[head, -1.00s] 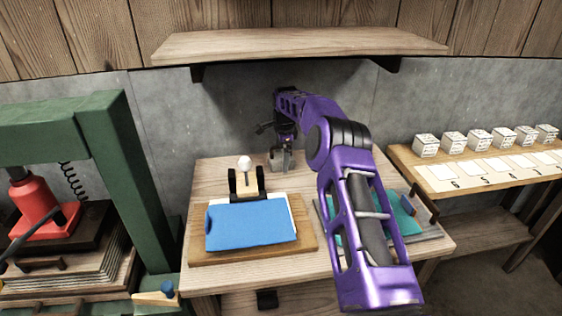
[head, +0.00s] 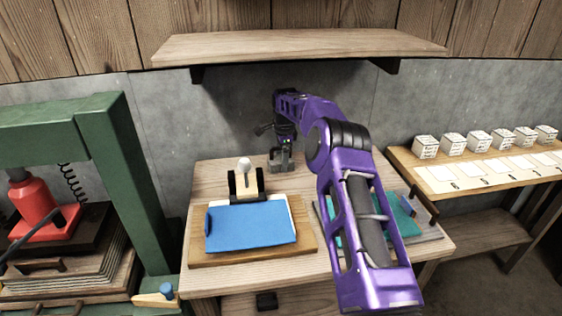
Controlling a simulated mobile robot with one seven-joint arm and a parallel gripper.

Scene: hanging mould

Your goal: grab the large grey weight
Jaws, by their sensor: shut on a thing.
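The large grey weight (head: 275,166) is at the back of the wooden table, small and partly hidden by my gripper. My gripper (head: 283,158) points down at it and is shut on its upper part. The weight looks upright, with its base at the level of the tabletop. I cannot tell whether it touches the table.
A teal piece on a grey plate (head: 432,229) is partly behind my arm. A wooden shelf (head: 300,42) hangs above. A green press frame (head: 130,170) stands left.

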